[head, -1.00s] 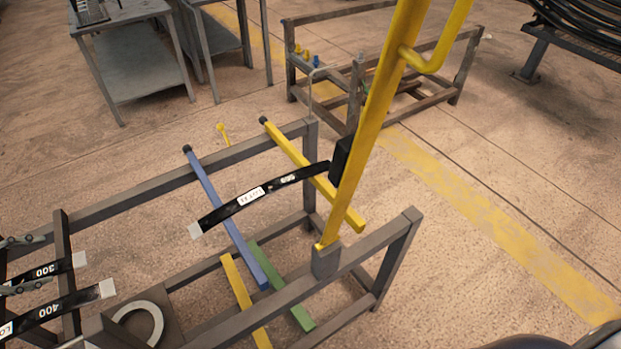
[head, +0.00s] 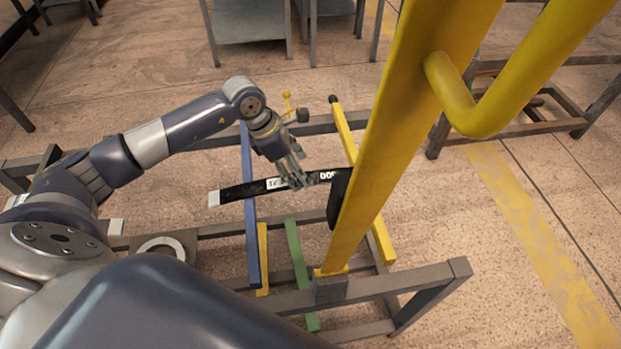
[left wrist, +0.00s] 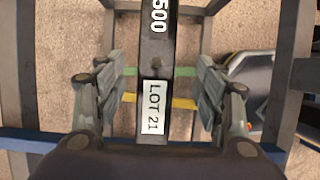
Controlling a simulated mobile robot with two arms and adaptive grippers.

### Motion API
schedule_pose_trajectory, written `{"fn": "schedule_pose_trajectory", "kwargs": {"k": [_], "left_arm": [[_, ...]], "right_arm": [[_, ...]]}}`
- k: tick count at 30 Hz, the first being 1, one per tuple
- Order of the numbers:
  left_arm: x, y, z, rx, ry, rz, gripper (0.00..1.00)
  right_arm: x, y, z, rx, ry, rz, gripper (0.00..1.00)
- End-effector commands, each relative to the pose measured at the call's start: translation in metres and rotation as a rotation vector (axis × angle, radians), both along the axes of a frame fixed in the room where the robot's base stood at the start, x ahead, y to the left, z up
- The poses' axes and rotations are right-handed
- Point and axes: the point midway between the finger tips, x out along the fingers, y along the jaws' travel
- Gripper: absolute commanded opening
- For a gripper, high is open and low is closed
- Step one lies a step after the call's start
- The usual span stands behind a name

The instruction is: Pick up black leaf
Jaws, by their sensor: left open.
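The black leaf (head: 238,192) is a long dark strip with white labels and a pale left tip. It lies across the blue bar (head: 251,235) and the yellow bar (head: 342,128) of the rack; its right end meets a dark block at the yellow post. My left gripper (head: 296,178) is over the leaf's middle, pointing down. In the left wrist view the leaf (left wrist: 158,62), marked "500" and "LOT 21", runs between the open fingers of my left gripper (left wrist: 160,88), with a gap on both sides. My right gripper is not in view.
The thick yellow post (head: 385,150) with a bent handle (head: 475,118) rises close to the right of my left gripper. The grey rack frame (head: 420,285) and a green bar (head: 298,265) lie lower. Grey tables (head: 248,22) stand at the back.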

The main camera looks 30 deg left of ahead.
Motion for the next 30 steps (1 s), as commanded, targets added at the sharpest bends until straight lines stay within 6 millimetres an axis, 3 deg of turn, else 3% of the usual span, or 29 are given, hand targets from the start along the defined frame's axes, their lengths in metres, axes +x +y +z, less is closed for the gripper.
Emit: {"fn": "schedule_pose_trajectory", "kwargs": {"k": [5,15,23,26,30], "left_arm": [[0.003,-0.004,-0.012,-0.002,0.002,0.002,0.63],[0.015,-0.014,-0.053,-0.002,0.003,0.002,0.63],[0.016,-0.014,-0.058,0.000,0.002,0.001,0.63],[0.016,-0.014,-0.057,-0.001,0.002,0.002,0.45],[0.016,-0.014,-0.057,-0.001,0.002,0.002,0.13]], "right_arm": [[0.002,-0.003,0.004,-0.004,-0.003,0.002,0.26],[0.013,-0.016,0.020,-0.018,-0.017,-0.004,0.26],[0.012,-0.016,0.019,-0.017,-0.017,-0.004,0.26],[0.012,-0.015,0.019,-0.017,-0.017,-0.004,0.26],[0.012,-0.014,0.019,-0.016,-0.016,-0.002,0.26]]}}
